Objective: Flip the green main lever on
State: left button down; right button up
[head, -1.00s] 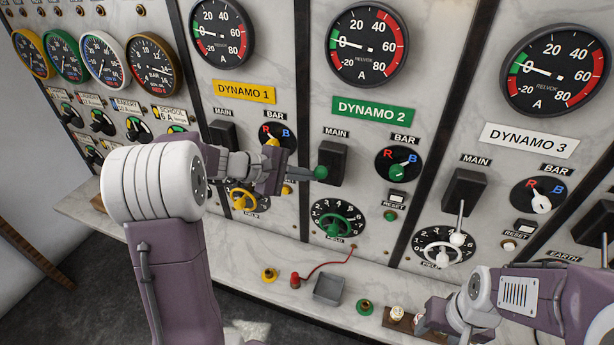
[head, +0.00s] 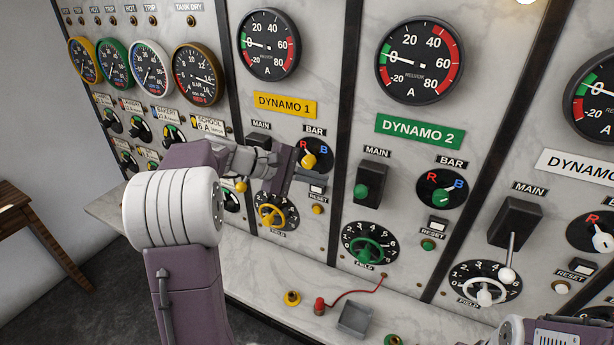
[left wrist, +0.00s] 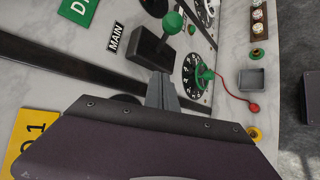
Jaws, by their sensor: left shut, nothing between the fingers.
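The green-knobbed main lever (head: 361,191) of Dynamo 2 stands out from its black box (head: 374,176), under the MAIN label. In the left wrist view its green ball knob (left wrist: 173,22) shows beyond the fingers, its stem rising from the black box (left wrist: 146,50). I cannot tell exactly how far the lever is tilted. My left gripper (head: 316,179) is shut and empty, left of the lever and apart from it, in front of the Dynamo 1 panel. Its closed fingers (left wrist: 162,92) point towards the lever box. My right gripper is out of view.
The green field wheel (head: 367,251) is below the lever, and the green bar knob (head: 442,196) is to its right. The yellow bar knob (head: 309,160) is close by my left gripper. A grey tray (head: 355,318) and a red cable (head: 350,294) lie on the ledge.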

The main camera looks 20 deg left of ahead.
pick_arm(q)
jog(key=shift+s+a+r, duration=0.2)
jog(key=shift+a+r, duration=0.15)
jog(key=shift+r, duration=0.4)
jog(key=shift+s+a+r, duration=0.2)
jog(key=shift+a+r, duration=0.15)
jog(key=shift+r, duration=0.35)
